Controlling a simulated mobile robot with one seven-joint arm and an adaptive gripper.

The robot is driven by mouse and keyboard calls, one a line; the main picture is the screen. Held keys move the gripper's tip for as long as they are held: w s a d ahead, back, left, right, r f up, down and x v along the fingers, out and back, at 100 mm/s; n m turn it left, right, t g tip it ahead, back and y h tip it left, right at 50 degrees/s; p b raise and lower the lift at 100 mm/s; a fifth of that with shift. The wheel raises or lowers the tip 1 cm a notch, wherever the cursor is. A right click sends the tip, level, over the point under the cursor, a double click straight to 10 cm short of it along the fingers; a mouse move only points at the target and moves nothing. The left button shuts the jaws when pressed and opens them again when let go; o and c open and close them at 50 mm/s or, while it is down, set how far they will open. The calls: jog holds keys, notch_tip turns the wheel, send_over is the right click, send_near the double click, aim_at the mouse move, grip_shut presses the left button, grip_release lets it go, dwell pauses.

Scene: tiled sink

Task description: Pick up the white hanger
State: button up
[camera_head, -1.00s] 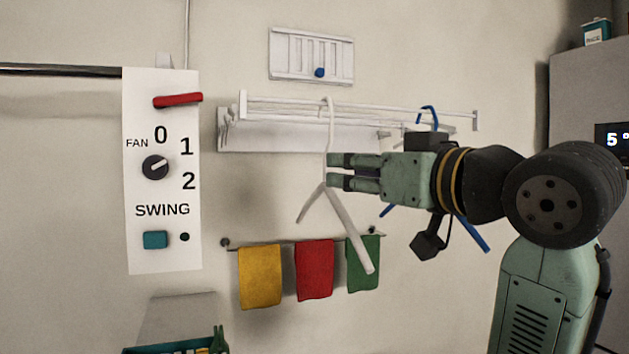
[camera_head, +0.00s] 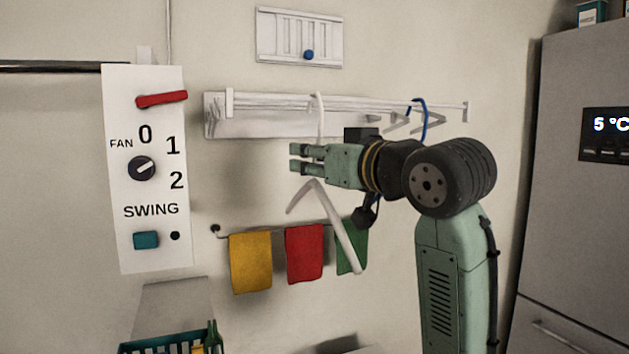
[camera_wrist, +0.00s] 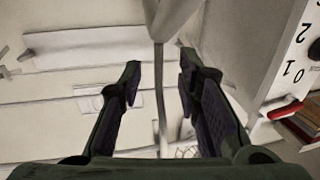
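The white hanger (camera_head: 343,235) hangs by its hook from the white wall rack (camera_head: 219,129). My gripper (camera_head: 293,158) is level with its neck, below the rack. The gripper covers part of the neck in the head view, with the fingertips extending past it to the left. In the wrist view the hanger (camera_wrist: 159,85) runs between the two fingers of my gripper (camera_wrist: 158,68). The fingers are wide apart, with a gap on each side of the hanger.
A blue hanger (camera_head: 424,120) hangs farther right on the rack. Below are yellow (camera_head: 251,262), red (camera_head: 304,254) and green (camera_head: 350,252) towels on a rail. A fan control panel (camera_head: 147,235) is at left, a grey fridge (camera_head: 575,210) at right.

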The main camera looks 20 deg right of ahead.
jog(key=shift+c, duration=0.2)
grip_shut()
dwell(0.6)
